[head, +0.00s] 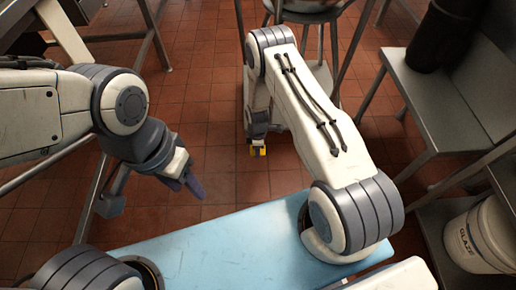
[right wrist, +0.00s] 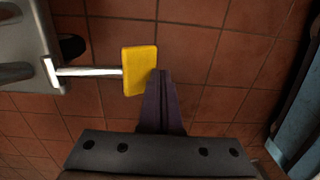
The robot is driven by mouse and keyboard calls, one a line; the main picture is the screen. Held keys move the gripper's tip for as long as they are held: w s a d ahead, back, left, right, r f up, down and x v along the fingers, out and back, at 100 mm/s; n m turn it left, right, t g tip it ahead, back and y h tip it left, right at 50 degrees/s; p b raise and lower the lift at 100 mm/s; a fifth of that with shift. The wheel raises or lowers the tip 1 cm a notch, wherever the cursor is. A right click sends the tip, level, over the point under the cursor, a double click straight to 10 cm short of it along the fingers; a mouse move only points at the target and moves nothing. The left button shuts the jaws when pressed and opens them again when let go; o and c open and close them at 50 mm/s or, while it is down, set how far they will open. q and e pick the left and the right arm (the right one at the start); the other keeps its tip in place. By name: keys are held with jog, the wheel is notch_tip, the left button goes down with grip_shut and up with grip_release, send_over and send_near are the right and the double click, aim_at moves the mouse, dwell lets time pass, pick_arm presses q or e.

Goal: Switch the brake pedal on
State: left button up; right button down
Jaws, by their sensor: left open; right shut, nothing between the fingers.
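The brake pedal is a yellow pad (right wrist: 138,70) on a short metal rod, which joins a grey metal body at the left of the right wrist view. A small yellow patch of it (head: 258,152) shows in the head view at the end of my right arm. My right gripper (right wrist: 160,74) is shut and empty, its dark fingertips at the pad's right edge. I cannot tell whether they touch it. In the head view the right fingers are mostly hidden. My left gripper (head: 193,187) is open and empty, above the floor near the blue surface, far from the pedal.
Red tiled floor (head: 205,95) lies open between the arms. A grey bench (head: 440,105) with a dark cylinder (head: 442,40) stands at the right. A white glaze bucket (head: 485,238) is at the lower right. Metal stand legs (head: 343,45) rise behind my right arm.

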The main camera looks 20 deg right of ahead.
jog(key=shift+s+f, duration=0.1)
jog(key=shift+f, duration=0.35)
dwell(0.3)
jog(key=s+a+r+p, duration=0.1)
jog(key=s+r+p, duration=0.1)
jog(key=r, duration=0.4)
jog(key=s+a+r+p, duration=0.1)
jog(key=s+r+p, duration=0.1)
jog(key=s+r, duration=0.3)
jog(key=shift+s+r, duration=0.15)
jog(key=shift+r, duration=0.45)
